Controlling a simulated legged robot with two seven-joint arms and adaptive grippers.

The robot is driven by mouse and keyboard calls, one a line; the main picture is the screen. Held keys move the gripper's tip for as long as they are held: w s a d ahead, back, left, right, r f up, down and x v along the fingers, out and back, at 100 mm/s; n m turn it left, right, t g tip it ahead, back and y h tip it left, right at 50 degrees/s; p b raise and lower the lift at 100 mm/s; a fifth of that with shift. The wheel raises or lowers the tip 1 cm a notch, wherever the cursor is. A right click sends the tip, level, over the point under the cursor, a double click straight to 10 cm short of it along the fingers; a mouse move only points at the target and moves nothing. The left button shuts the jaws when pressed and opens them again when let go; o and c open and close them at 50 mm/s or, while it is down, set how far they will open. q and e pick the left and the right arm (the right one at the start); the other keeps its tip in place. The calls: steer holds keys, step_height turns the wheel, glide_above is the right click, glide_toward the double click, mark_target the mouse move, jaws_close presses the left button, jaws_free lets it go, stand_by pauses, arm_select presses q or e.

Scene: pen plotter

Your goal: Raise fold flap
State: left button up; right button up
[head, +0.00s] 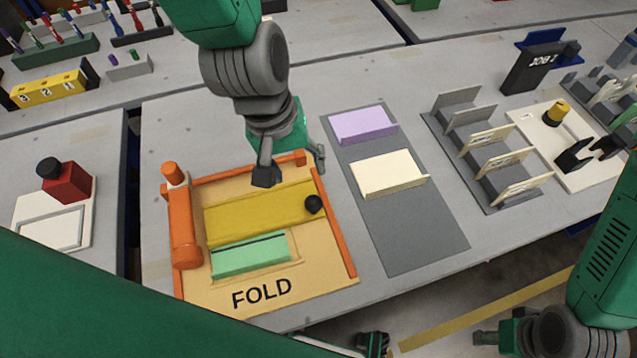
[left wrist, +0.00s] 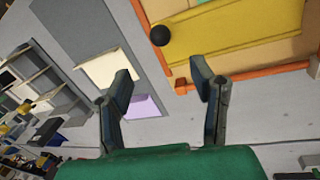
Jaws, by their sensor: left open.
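The fold station is a tan board (head: 205,292) marked FOLD with orange rails. Its yellow flap (head: 255,212) lies low across the board, with a black knob (head: 313,204) at its right end. A green piece (head: 250,257) with a dark line lies in front of the flap. My left gripper (head: 292,168) is open and empty above the board's far edge, apart from the knob. In the left wrist view the knob (left wrist: 160,36) and flap (left wrist: 235,35) show beyond the open fingers (left wrist: 162,88). My right gripper (head: 485,338) is partly visible at the lower right; its jaw state is unclear.
An orange post and cylinder (head: 184,225) stand at the board's left. A grey mat (head: 415,240) to the right bears purple (head: 363,125) and cream (head: 388,175) folded pieces. A grey rack (head: 487,165) stands farther right. A red block (head: 67,182) with a black knob stands left.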

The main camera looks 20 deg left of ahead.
mark_target(312, 198)
arm_select(q)
steer(key=f, duration=0.4)
steer(key=d+f+b, duration=0.1)
steer(key=f, duration=0.3)
steer(key=d+f, duration=0.1)
steer(key=f, duration=0.3)
steer(key=shift+w+d, duration=0.15)
steer(key=shift+w, duration=0.25)
steer(key=shift+w+f, duration=0.1)
steer(key=shift+f, duration=0.4)
jaws_close()
